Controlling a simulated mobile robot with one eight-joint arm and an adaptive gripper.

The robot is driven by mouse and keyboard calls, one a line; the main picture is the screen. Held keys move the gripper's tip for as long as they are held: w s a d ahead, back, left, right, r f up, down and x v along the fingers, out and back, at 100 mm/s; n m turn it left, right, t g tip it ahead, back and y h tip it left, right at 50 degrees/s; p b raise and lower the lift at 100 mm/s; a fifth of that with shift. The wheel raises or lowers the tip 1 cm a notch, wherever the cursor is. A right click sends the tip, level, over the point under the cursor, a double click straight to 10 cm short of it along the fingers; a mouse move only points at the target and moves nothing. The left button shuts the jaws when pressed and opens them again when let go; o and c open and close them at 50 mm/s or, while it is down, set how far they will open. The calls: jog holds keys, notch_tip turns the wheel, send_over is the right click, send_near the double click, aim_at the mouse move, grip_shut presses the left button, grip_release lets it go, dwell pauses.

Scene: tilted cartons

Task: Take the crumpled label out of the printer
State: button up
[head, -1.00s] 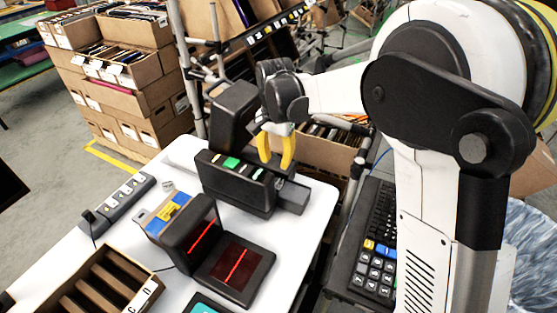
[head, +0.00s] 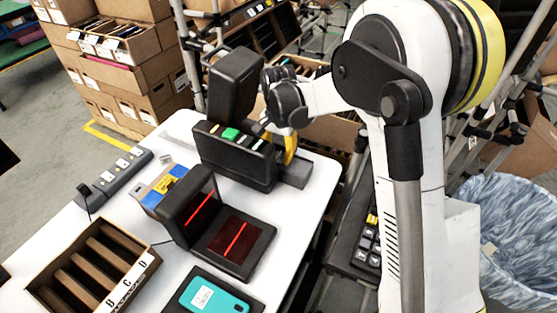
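The printer (head: 234,158) is a black box with a green button on its front edge, on the white table. Its black lid (head: 235,84) stands raised. My gripper (head: 288,152), with yellow fingers, is low at the right end of the printer, by a grey part (head: 294,174) that sticks out there. The fingers are partly hidden behind the printer and my wrist, so their opening does not show. I cannot make out the crumpled label.
A scanner with red lines (head: 232,240), a teal phone on a black pad (head: 212,296), a divided brown tray (head: 92,262) and a grey button strip (head: 114,180) share the table (head: 178,135). A bin with a clear bag (head: 520,235) stands at right.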

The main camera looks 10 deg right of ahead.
jog(key=shift+w, duration=0.1)
jog(key=c, duration=0.3)
jog(key=shift+c, duration=0.2)
jog(key=shift+r, duration=0.15)
